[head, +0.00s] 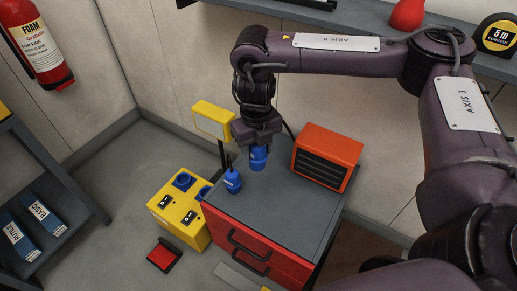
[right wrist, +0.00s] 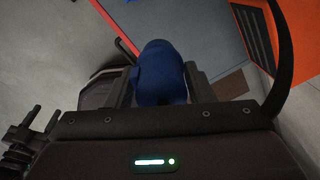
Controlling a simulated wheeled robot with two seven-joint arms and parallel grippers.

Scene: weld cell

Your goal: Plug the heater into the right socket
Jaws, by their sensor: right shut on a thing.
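The orange heater (head: 326,156) with a dark grille stands on the grey top of the red cabinet. My right gripper (head: 258,138) is shut on a blue plug (head: 258,158), held above the cabinet top. In the right wrist view the blue plug (right wrist: 162,72) sits between both fingers. A black cable curves past the gripper beside the heater; its far end is hidden. The yellow socket box (head: 168,213) stands on the floor left of the cabinet. Its left socket (head: 183,181) and right socket (head: 203,193) are blue; the right one is close to the cabinet edge. My left gripper is out of view.
A second blue plug (head: 232,181) stands on the cabinet's (head: 290,211) left edge, near the right socket. A yellow lamp (head: 213,120) on a pole stands behind the box. A red pedal (head: 164,255) lies on the floor in front. A shelf with blue boxes (head: 45,215) is at left.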

